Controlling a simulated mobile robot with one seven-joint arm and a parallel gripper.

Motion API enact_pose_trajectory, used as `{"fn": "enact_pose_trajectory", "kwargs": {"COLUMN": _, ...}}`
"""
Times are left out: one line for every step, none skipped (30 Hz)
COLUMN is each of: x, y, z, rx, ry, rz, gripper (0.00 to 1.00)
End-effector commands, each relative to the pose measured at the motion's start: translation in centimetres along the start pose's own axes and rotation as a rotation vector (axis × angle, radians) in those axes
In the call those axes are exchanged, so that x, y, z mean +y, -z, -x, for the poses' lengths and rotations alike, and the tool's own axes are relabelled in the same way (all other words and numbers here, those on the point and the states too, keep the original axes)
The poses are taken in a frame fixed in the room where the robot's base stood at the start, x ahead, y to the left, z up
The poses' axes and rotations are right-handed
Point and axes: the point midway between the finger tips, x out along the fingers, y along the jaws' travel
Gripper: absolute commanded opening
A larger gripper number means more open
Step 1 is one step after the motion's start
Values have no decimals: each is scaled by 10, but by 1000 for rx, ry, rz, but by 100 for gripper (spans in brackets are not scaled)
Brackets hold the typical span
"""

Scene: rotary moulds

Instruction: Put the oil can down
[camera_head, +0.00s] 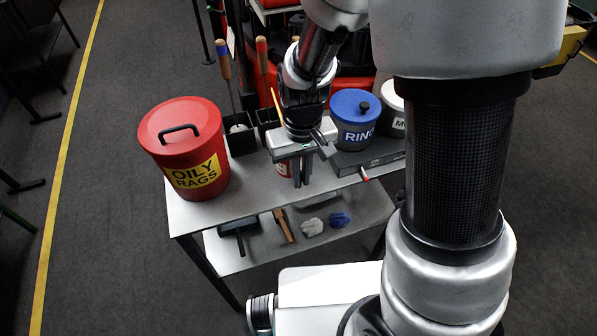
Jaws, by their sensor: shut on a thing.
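My gripper (302,178) points down over the front edge of the upper shelf of a grey metal cart (255,182). It is shut on the oil can (283,167), a small can showing a pale side with red lettering or trim. Most of the can is hidden behind the fingers and the gripper body. I cannot tell whether its base touches the shelf.
A red OILY RAGS bin (184,150) stands left on the shelf. A blue-lidded RINGS pot (356,120) and a dark flat box (370,155) are right. Black holders (240,138) with wooden-handled tools stand behind. Tools and rags (312,227) lie below.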

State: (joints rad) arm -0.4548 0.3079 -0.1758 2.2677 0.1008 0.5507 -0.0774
Motion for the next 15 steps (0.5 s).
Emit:
{"fn": "enact_pose_trajectory", "kwargs": {"x": 0, "y": 1, "z": -4, "rx": 1, "ry": 0, "rz": -1, "gripper": 0}}
{"fn": "enact_pose_trajectory", "kwargs": {"x": 0, "y": 1, "z": -5, "rx": 2, "ry": 1, "rz": -1, "gripper": 0}}
{"fn": "enact_pose_trajectory", "kwargs": {"x": 0, "y": 1, "z": -7, "rx": 2, "ry": 1, "rz": -2, "gripper": 0}}
{"fn": "enact_pose_trajectory", "kwargs": {"x": 0, "y": 1, "z": -9, "rx": 3, "ry": 1, "rz": -2, "gripper": 0}}
{"fn": "enact_pose_trajectory", "kwargs": {"x": 0, "y": 0, "z": -12, "rx": 2, "ry": 0, "rz": -2, "gripper": 0}}
{"fn": "enact_pose_trajectory", "kwargs": {"x": 0, "y": 0, "z": -16, "rx": 0, "ry": 0, "rz": -1, "gripper": 0}}
{"fn": "enact_pose_trajectory", "kwargs": {"x": 0, "y": -1, "z": -21, "rx": -1, "ry": 0, "rz": -1, "gripper": 0}}
{"fn": "enact_pose_trajectory", "kwargs": {"x": 0, "y": 0, "z": -25, "rx": -1, "ry": 0, "rz": 0, "gripper": 0}}
{"fn": "enact_pose_trajectory", "kwargs": {"x": 0, "y": -1, "z": -31, "rx": -2, "ry": 0, "rz": 0, "gripper": 0}}
{"fn": "enact_pose_trajectory", "kwargs": {"x": 0, "y": -1, "z": -36, "rx": -1, "ry": 0, "rz": -1, "gripper": 0}}
{"fn": "enact_pose_trajectory", "kwargs": {"x": 0, "y": -1, "z": -39, "rx": -1, "ry": 0, "rz": -2, "gripper": 0}}
{"fn": "enact_pose_trajectory", "kwargs": {"x": 0, "y": -1, "z": -42, "rx": 0, "ry": 0, "rz": -2, "gripper": 0}}
{"fn": "enact_pose_trajectory", "kwargs": {"x": 0, "y": 0, "z": -43, "rx": 1, "ry": 0, "rz": -2, "gripper": 0}}
{"fn": "enact_pose_trajectory", "kwargs": {"x": 0, "y": 0, "z": -43, "rx": 2, "ry": 0, "rz": -1, "gripper": 0}}
{"fn": "enact_pose_trajectory", "kwargs": {"x": 0, "y": 0, "z": -43, "rx": 3, "ry": 0, "rz": -1, "gripper": 0}}
